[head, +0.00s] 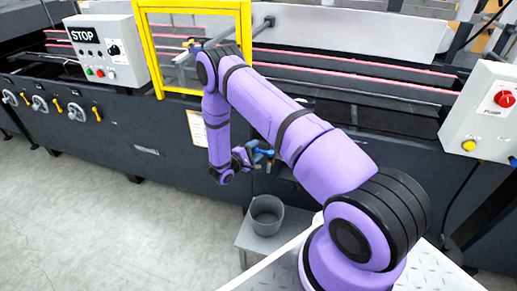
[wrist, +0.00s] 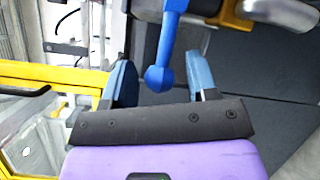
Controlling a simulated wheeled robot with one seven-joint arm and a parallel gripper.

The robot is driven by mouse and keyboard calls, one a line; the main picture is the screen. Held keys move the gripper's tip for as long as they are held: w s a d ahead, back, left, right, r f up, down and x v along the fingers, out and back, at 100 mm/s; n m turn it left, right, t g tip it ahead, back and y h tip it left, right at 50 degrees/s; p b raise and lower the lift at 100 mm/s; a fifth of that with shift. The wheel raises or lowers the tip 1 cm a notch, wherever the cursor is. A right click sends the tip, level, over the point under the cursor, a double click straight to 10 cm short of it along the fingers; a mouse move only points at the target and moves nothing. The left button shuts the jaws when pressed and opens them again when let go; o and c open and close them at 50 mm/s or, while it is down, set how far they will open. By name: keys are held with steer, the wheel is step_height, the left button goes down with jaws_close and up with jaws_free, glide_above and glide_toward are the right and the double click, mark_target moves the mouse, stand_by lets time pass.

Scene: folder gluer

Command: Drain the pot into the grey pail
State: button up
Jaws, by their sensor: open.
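The grey pail (head: 266,217) stands upright on a low grey stand, below and slightly right of my gripper (head: 262,155). Its inside looks empty from here. In the wrist view, a blue lever with a round ball end (wrist: 158,78) hangs between the two blue fingers of my gripper (wrist: 161,74). The fingers are open, with a gap on each side of the ball. In the head view, the blue lever is small and partly hidden beside the fingers. I cannot make out the pot; my arm covers part of the machine front.
A yellow guard frame (head: 160,60) stands on the machine above and left of my gripper. A STOP control box (head: 105,55) is at left, and another box with a red knob (head: 490,115) at right. Open floor (head: 130,225) lies left of the pail.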

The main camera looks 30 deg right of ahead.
steer(key=shift+w+d, duration=0.15)
steer(key=shift+d, duration=0.85)
jaws_close()
